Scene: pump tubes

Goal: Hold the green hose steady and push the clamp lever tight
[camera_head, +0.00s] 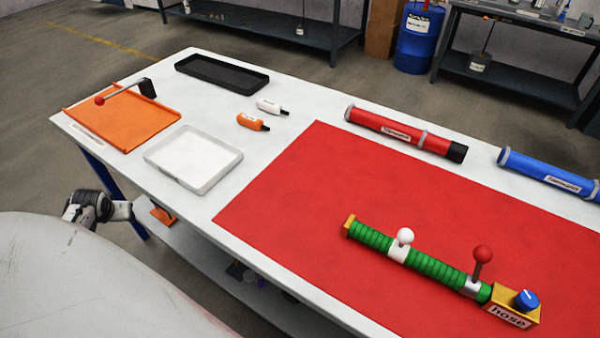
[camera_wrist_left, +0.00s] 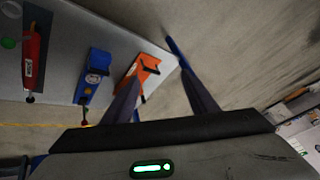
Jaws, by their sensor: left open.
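The green ribbed hose (camera_head: 432,267) lies on the red mat (camera_head: 300,190) at the right of the head view. Its right end meets a yellow block (camera_head: 513,304) marked "hose" with a blue knob (camera_head: 526,299). A white clamp with a white-balled lever (camera_head: 404,237) stands upright mid-hose. A grey clamp with a red-balled lever (camera_head: 481,256) stands near the block, also about upright. My left gripper (camera_wrist_left: 155,60) is open and empty in the left wrist view, away from the hose. My right gripper is not in view.
The table also holds an orange tray (camera_head: 70,111) with a red-tipped lever, a white tray (camera_head: 150,159), a black tray (camera_head: 180,69), two small bottles (camera_head: 268,107), a red tube (camera_head: 400,134) and a blue tube (camera_head: 550,172). The mat around the hose is clear.

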